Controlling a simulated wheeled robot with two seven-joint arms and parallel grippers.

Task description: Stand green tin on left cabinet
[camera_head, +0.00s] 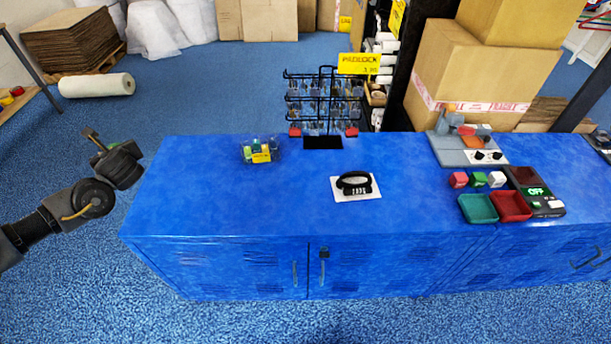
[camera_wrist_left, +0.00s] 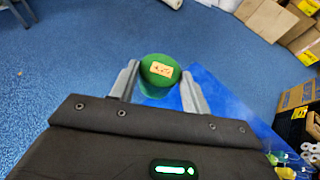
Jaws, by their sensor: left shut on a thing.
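My left gripper (camera_head: 95,137) is left of the blue left cabinet (camera_head: 235,205), out over the floor and apart from the cabinet. In the left wrist view the gripper (camera_wrist_left: 160,85) is shut on the green tin (camera_wrist_left: 158,88), a round green thing with a small tan label on its end. In the head view the tin is almost wholly hidden by the gripper. The cabinet's top also shows in the left wrist view (camera_wrist_left: 228,100), beyond and right of the tin. My right gripper is not in view.
The cabinet's left top is bare. Trays (camera_head: 480,208) and a scale (camera_head: 540,200) are at right. A white roll (camera_head: 97,86) lies on the floor.

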